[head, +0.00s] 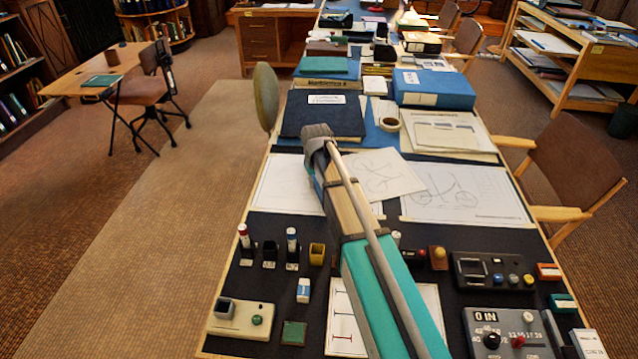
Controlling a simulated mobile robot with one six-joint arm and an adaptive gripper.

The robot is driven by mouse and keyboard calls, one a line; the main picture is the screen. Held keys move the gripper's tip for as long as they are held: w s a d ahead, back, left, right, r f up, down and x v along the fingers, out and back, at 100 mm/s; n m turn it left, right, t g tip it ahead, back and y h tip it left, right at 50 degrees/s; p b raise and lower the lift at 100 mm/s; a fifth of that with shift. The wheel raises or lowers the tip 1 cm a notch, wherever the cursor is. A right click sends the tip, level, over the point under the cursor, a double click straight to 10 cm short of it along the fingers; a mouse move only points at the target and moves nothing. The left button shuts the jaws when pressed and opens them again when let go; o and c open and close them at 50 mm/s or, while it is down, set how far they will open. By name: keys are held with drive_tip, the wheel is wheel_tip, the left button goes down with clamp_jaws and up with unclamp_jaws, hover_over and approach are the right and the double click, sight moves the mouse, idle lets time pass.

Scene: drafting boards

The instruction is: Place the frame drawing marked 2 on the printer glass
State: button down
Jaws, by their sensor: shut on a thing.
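My arm reaches up from the bottom right and ends in a grey rounded joint (318,136) over the middle of the desk. My gripper's fingers are hidden behind the arm. A white sheet with a bicycle-frame line drawing (392,178) lies slightly turned, partly behind my arm and overlapping its neighbours. I cannot tell if it is held. Another drawing sheet (282,185) lies to its left, and a bicycle drawing (465,195) to its right. No mark 2 is legible on any sheet. I cannot identify the printer glass.
Dark binders (322,118) and a blue box (433,88) stand behind the sheets. Nearer are marker stands, a beige block with a green button (240,318), a dark button box (492,271) and a grey dial panel (508,332). A chair (575,165) is right.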

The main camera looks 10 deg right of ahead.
drive_tip(key=c, duration=0.6)
unclamp_jaws()
drive_tip(key=shift+c, duration=0.2)
drive_tip(key=shift+r, duration=0.1)
wheel_tip(320, 180, up, 12)
drive_tip(key=s+p, duration=0.1)
drive_tip(key=p, duration=1.1)
drive_tip(key=shift+s, duration=0.25)
drive_tip(key=s+d+m, duration=0.1)
drive_tip(key=s+d, duration=0.3)
drive_tip(key=s, duration=0.7)
drive_tip(key=s+d+m+g, duration=0.1)
drive_tip(key=s+d, duration=0.4)
drive_tip(key=s, duration=0.7)
drive_tip(key=shift+d+f, duration=0.2)
drive_tip(key=shift+d, duration=0.1)
